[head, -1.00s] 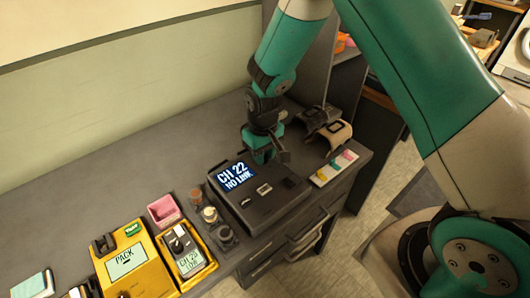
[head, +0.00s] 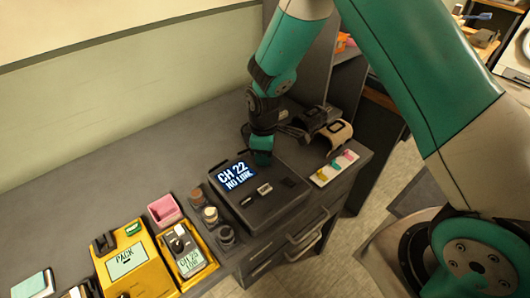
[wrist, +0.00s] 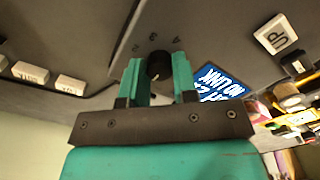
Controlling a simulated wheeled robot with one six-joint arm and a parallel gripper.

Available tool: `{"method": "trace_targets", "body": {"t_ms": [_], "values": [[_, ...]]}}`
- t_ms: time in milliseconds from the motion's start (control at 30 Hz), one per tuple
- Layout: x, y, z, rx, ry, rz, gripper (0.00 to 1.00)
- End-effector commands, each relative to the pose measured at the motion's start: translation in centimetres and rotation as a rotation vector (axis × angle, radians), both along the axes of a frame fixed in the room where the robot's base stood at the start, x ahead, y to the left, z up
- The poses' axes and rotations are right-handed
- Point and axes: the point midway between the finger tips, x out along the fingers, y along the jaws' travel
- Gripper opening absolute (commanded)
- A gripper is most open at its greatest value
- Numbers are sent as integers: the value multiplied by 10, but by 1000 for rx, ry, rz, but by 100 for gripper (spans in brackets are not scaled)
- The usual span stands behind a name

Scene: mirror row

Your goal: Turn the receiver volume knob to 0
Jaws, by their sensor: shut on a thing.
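The receiver (head: 278,203) is a dark box on the grey counter with a lit screen (head: 235,176) reading CH 22 NO LINK. My gripper (head: 262,158) is down at the receiver's far edge, beside the screen. In the wrist view my gripper (wrist: 158,73) is shut on a round black volume knob (wrist: 158,64), one green finger on each side. A small pale mark shows on the knob's near side. Faint numbers curve around the knob on the panel; I cannot tell which one the knob points to. In the head view the gripper hides the knob.
To the left stand a yellow PACK case (head: 127,262), a handheld radio (head: 184,247) in a yellow tray, a pink bin (head: 165,209) and several small jars. Headset-like items (head: 335,134) and a white card with coloured tabs (head: 335,170) lie right. The counter behind the pink bin is clear.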

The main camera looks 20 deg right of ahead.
Motion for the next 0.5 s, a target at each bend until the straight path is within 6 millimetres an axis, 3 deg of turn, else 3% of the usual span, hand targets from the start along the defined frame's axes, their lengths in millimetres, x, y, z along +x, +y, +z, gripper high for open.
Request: {"method": "trace_targets", "body": {"t_ms": [500], "values": [[3, -3, 2, -5, -9, 48, 3]]}}
